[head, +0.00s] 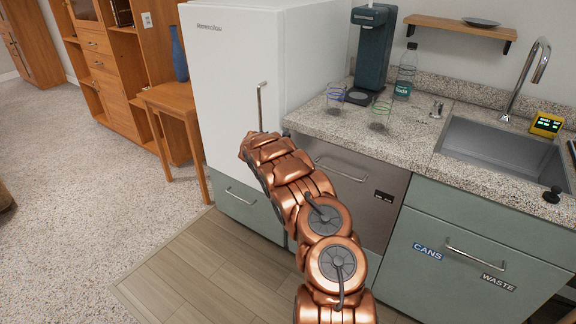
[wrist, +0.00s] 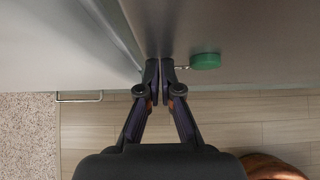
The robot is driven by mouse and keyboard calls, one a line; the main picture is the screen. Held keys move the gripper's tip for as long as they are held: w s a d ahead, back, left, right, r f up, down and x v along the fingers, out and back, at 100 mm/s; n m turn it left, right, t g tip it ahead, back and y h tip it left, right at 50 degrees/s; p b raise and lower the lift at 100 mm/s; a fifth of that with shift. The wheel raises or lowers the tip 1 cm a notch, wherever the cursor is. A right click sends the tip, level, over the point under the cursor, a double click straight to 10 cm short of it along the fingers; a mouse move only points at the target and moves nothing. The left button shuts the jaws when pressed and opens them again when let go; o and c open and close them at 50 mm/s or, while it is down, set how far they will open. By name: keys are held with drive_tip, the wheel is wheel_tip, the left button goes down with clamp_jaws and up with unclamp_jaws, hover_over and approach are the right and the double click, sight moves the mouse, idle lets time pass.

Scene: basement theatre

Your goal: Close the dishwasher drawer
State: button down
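The dishwasher drawer (head: 362,192) has a stainless steel front with a bar handle (head: 340,170) and a small dark panel at its right. It sits under the granite counter, and I see no clear gap at its visible right edge. My arm hides its lower left part. In the head view my arm reaches up in front of it towards the fridge, and the fingers are hidden. In the wrist view my gripper (wrist: 160,74) has its fingertips together with nothing seen between them, close to grey front surfaces. Whether they touch cannot be told.
The white fridge (head: 245,75) stands left of the dishwasher, with a green-grey drawer (head: 245,205) below. Another cabinet (head: 470,255) is at the right. Glasses, a bottle (head: 404,75) and a drink machine (head: 373,50) stand on the counter. A green round thing (wrist: 205,61) is beside my fingertips.

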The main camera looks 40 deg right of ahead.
drive_tip(key=a+f+b+v, duration=0.1)
drive_tip(key=a+f+v, duration=0.1)
drive_tip(key=v, duration=1.1)
drive_tip(key=shift+d, duration=0.1)
drive_tip(key=s+a+r+m+g+y+p, duration=0.2)
drive_tip(key=s+a+r+m+p, duration=0.2)
drive_tip(key=s+a+r+m, duration=0.95)
drive_tip(key=s+a+r+m+g+y+p, duration=0.1)
drive_tip(key=s+a+r+m+y+p, duration=0.1)
drive_tip(key=s+a, duration=1.1)
drive_tip(key=s+a+r+m+y+p, duration=0.2)
drive_tip(key=s+a+r+m+y, duration=0.2)
drive_tip(key=s+a, duration=1)
drive_tip(key=s+r+y, duration=0.1)
drive_tip(key=s, duration=0.4)
drive_tip(key=shift+r+m+g+p, duration=0.35)
drive_tip(key=shift+r+g, duration=0.05)
drive_tip(key=shift+s, duration=0.15)
